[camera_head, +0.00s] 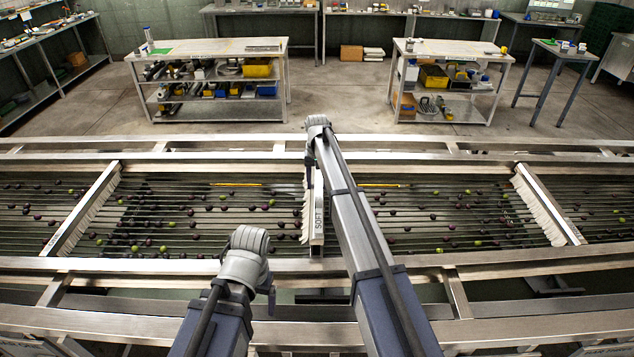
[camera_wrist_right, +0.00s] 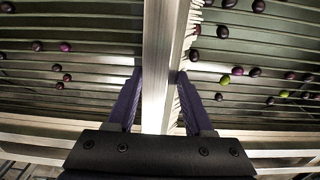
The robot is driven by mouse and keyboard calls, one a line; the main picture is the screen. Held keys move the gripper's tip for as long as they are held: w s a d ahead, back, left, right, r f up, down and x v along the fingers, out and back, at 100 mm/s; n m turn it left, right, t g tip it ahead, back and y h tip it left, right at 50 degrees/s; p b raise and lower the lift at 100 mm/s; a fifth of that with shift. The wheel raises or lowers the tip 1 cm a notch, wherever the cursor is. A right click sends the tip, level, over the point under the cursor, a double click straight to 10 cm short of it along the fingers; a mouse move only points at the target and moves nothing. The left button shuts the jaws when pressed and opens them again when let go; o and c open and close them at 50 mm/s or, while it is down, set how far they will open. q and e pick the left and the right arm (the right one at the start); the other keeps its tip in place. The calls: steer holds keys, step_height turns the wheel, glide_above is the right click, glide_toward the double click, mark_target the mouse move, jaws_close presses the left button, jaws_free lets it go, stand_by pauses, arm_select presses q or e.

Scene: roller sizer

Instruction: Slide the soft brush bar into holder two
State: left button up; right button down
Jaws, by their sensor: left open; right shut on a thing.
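The soft brush bar (camera_head: 317,222) is a pale metal bar marked SOFT with white bristles on its left side. It lies lengthwise across the roller bed, its near end close to the near rail. In the right wrist view the bar (camera_wrist_right: 157,60) runs between two purple fingers of my right gripper (camera_wrist_right: 158,82), which is shut on it. My right arm covers the bar's far end in the head view. My left gripper (camera_head: 248,252) is apart from the bar, near the near rail; its fingers are hidden. I cannot tell which place is holder two.
Other brush bars span the bed at left (camera_head: 85,210) and right (camera_head: 547,205). Many dark and green fruits lie on the rollers (camera_head: 430,215). The near rail (camera_head: 130,265) and far rail (camera_head: 220,157) border the bed. Workbenches (camera_head: 205,46) stand beyond.

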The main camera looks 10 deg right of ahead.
steer(key=shift+s+f+b, duration=0.1)
steer(key=shift+f+b, duration=0.65)
arm_select(q)
step_height(320, 180, down, 6)
steer(key=b, duration=0.4)
steer(key=shift+r, duration=0.1)
arm_select(e)
step_height(320, 180, down, 4)
steer(key=shift+f, duration=0.1)
arm_select(q)
steer(key=shift+f+b, duration=1.3)
steer(key=shift+b, duration=0.1)
arm_select(e)
steer(key=shift+f, duration=1.35)
steer(key=shift+c, duration=1)
jaws_free()
step_height(320, 180, up, 8)
steer(key=p, duration=0.8)
arm_select(q)
step_height(320, 180, up, 8)
steer(key=shift+s+f, duration=0.1)
steer(key=shift+f, duration=0.15)
arm_select(e)
steer(key=shift+f, duration=0.2)
